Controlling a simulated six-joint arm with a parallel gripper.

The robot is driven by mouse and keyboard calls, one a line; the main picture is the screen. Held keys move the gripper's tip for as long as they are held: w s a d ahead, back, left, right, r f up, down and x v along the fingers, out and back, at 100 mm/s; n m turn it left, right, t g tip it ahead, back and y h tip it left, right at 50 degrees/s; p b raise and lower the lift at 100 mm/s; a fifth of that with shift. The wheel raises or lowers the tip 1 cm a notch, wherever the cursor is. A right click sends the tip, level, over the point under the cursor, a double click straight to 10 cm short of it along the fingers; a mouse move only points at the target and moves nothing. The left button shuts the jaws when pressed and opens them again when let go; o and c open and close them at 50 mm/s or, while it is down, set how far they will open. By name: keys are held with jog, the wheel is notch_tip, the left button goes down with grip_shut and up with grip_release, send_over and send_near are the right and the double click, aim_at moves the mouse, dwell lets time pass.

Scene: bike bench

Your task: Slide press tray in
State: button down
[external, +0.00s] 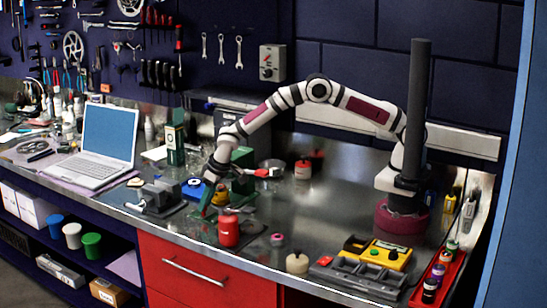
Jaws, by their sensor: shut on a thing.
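A green press (243,172) with a red-tipped lever stands on the metal bench, left of the middle. My gripper (206,206) points down at bench level, just left of the press and in front of it. Its teal fingers are shut, seemingly on the front of the press tray. The tray is too small and too covered by the fingers to make out, and I cannot tell how far out of the press it sits.
A red canister (229,231) stands close in front of my gripper. A blue round piece (195,187) and a grey vise (158,197) lie to the left, beyond them a laptop (106,145). A yellow-and-black case (377,252) and a red tray (440,278) of bottles are at right.

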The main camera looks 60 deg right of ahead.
jog(key=shift+d, duration=0.35)
jog(key=c, duration=0.6)
grip_release()
jog(key=shift+c, duration=0.2)
jog(key=v, duration=1.5)
jog(key=shift+s+r, duration=0.2)
jog(key=shift+r, duration=0.15)
